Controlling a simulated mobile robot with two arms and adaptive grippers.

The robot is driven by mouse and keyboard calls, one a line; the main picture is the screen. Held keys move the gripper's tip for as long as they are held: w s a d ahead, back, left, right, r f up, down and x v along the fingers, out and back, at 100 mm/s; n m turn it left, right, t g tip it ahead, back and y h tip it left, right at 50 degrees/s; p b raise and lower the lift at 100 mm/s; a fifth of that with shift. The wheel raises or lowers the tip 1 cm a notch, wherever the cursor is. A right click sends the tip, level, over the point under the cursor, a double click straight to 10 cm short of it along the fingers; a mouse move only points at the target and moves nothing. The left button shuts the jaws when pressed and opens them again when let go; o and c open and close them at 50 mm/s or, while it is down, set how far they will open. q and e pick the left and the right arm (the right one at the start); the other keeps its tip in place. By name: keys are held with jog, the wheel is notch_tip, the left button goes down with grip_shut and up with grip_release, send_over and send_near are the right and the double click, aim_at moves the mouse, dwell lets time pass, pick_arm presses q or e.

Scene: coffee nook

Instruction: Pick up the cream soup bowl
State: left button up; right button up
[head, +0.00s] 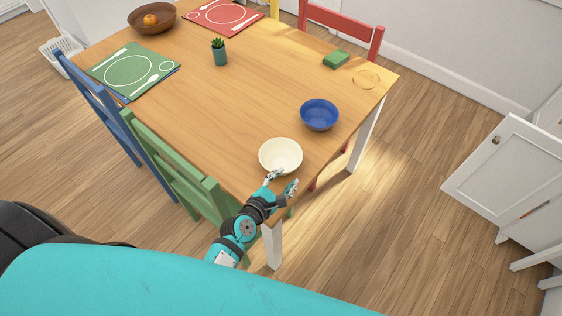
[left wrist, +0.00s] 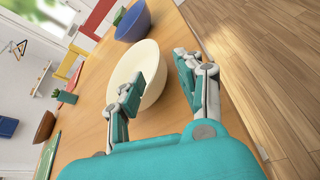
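The cream soup bowl (head: 281,155) stands upright and empty near the table's front corner. My left gripper (head: 283,181) is at the bowl's near side, its two fingers spread apart. In the left wrist view the cream bowl (left wrist: 146,62) is just ahead of the open left gripper (left wrist: 160,82). One finger overlaps the bowl there and the other is to the right of its rim. I cannot tell whether a finger touches the bowl. My right gripper is not in view.
A blue bowl (head: 320,114) stands behind and to the right of the cream one. A green sponge-like block (head: 336,60), a small potted plant (head: 219,52) and placemats are farther back. A green chair (head: 180,165) stands at the table's left side.

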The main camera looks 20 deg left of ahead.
aim_at(292, 170)
pick_arm(q)
jog(key=x, duration=0.2)
jog(key=shift+w+f+b, duration=0.1)
jog(key=shift+w+b, duration=0.25)
jog(key=b+x, duration=0.2)
jog(key=x, duration=0.2)
jog(key=shift+w+d, duration=0.1)
jog(key=shift+d, duration=0.05)
jog(key=shift+w+d, duration=0.1)
jog(key=shift+w, duration=0.4)
jog(key=shift+s, duration=0.1)
grip_shut()
